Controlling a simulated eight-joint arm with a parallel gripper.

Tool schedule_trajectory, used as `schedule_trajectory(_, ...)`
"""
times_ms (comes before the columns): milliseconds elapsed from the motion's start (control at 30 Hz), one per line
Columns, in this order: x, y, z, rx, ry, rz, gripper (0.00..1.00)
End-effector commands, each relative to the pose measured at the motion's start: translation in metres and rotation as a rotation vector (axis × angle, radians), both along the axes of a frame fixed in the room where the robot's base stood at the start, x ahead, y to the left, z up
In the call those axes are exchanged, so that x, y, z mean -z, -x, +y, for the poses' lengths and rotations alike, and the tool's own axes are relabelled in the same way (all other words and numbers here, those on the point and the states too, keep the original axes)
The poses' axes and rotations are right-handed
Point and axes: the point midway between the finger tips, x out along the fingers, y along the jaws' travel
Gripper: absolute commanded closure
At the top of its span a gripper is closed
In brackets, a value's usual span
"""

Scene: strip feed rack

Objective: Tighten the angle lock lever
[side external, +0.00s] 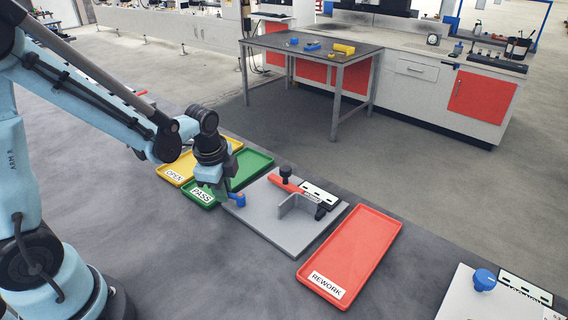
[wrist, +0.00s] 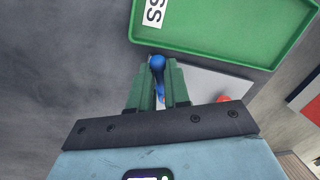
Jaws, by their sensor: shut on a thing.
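The blue lever (side external: 239,199) is at the left corner of the grey fixture plate (side external: 268,228). I take it to be the angle lock lever. My gripper (side external: 226,198) is down at this corner. In the wrist view its green fingers are shut on the lever (wrist: 157,64), whose round blue end shows between and just beyond the fingertips. The lever's pivot is hidden. On the plate stand a red arm (side external: 285,185) with a black knob (side external: 286,170), a grey angled bracket (side external: 297,203) and a white labelled strip (side external: 320,193).
The green PASS tray (side external: 249,170) lies close behind my gripper, with the yellow OPEN tray (side external: 175,170) beyond it. The red REWORK tray (side external: 350,255) is right of the plate. Another plate with a blue knob (side external: 484,280) is at the lower right. The front table surface is clear.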

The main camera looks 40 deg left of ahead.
Motion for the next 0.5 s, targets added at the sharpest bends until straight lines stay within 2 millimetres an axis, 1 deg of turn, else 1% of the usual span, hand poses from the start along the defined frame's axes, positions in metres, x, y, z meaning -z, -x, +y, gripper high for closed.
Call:
schedule_trajectory(200,0.0000,-0.0051,0.0041,0.141,-0.002,0.000,1.00)
schedule_trajectory(500,-0.0001,-0.0088,0.0055,0.247,-0.002,0.000,1.00)
